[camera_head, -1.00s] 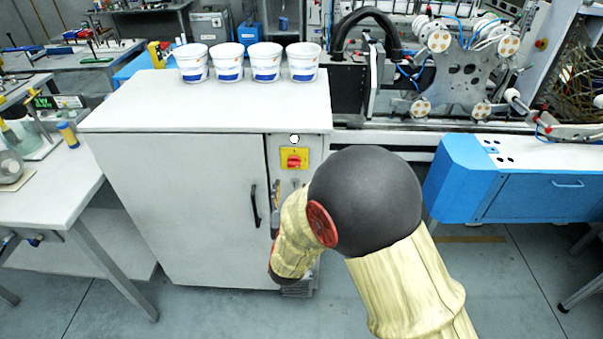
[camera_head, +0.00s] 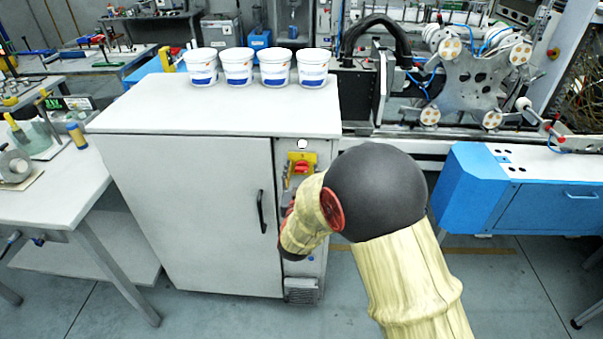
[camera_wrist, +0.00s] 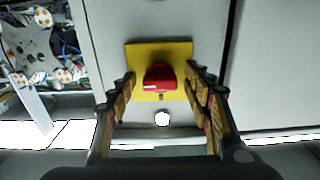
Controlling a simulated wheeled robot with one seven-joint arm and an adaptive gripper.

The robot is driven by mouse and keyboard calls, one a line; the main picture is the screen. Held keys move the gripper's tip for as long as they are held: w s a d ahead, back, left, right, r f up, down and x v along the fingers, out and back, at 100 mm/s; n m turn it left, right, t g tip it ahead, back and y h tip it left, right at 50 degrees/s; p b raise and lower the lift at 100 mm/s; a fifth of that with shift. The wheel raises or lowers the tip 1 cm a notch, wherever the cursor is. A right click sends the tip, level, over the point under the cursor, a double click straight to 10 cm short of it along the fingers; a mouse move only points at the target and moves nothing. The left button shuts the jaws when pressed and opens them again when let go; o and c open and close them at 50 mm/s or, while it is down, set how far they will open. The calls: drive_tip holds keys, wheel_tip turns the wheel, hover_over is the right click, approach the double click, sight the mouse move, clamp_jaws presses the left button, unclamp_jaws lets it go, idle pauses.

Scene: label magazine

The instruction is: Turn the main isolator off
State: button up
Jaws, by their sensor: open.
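The main isolator is a red rotary knob (camera_wrist: 160,77) on a yellow plate (camera_wrist: 158,52), on the front of a grey-white cabinet. In the wrist view it sits in the middle, between the two fingers of my gripper (camera_wrist: 165,95). The gripper is open, one finger on each side of the knob, with a gap on both sides; I cannot tell how near the tips are to the plate. In the head view the yellow plate (camera_head: 301,157) shows at the cabinet's upper right, its lower part hidden by my arm.
The cabinet (camera_head: 190,200) has a black door handle (camera_head: 262,211) left of my arm. Several white tubs (camera_head: 237,66) stand on its top. A blue machine housing (camera_head: 500,190) is at the right, and a work table (camera_head: 70,190) at the left.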

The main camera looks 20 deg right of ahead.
drive_tip(key=shift+c, duration=0.4)
drive_tip(key=c, duration=1.1)
drive_tip(key=shift+n, duration=0.4)
drive_tip(key=n+p, duration=0.2)
drive_tip(key=n, duration=0.1)
drive_tip(key=shift+r+n, duration=0.1)
drive_tip(key=shift+n, duration=0.2)
drive_tip(key=n+p, duration=0.2)
drive_tip(key=n, duration=0.2)
drive_tip(key=shift+n, duration=0.3)
drive_tip(key=n+p, duration=0.2)
drive_tip(key=n, duration=0.2)
drive_tip(key=shift+n, duration=0.3)
drive_tip(key=shift+n+p, duration=1.1)
drive_tip(key=shift+n, duration=1.1)
